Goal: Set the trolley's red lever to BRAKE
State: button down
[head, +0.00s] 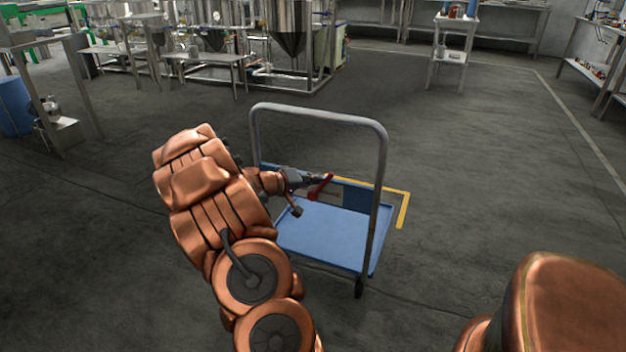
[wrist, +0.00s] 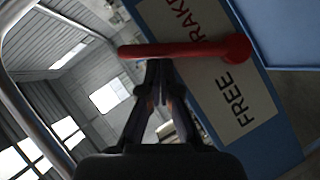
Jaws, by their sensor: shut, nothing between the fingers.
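The trolley has a blue deck (head: 325,235) and a tall grey push handle (head: 320,112). Its red lever (head: 319,188) shows beside my gripper (head: 316,179). In the wrist view the red lever (wrist: 185,49) lies across the top of a pale label plate (wrist: 235,105). Its round pivot end is at the right and its free end points left. FREE reads clearly below the lever; BRAKE is partly covered by it. My gripper (wrist: 160,65) is shut and empty, its fingertips right at the lever's middle; I cannot tell whether they touch.
The handle frame stands around my forearm's reach. A yellow floor marking (head: 404,208) lies behind the trolley. A small shelf stand (head: 452,55) and steel tanks (head: 290,25) are farther back. Open floor lies right of the trolley.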

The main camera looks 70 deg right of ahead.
jog(key=shift+s+f+b, duration=0.1)
jog(key=shift+f+b, duration=0.05)
jog(key=shift+b, duration=0.25)
jog(key=b, duration=0.1)
jog(key=s+b, duration=0.1)
jog(key=b, duration=0.1)
jog(key=shift+s+f+m+t, duration=0.15)
jog(key=shift+f+m+t, duration=0.15)
jog(key=shift+f, duration=0.05)
jog(key=shift+s+y, duration=0.25)
jog(key=shift+y, duration=0.05)
jog(key=w+a+r+p, duration=0.2)
jog(key=w+a+r, duration=0.4)
jog(key=w+a, duration=0.2)
jog(key=shift+w+a, duration=0.35)
jog(key=shift+w, duration=0.1)
jog(key=shift+r, duration=0.1)
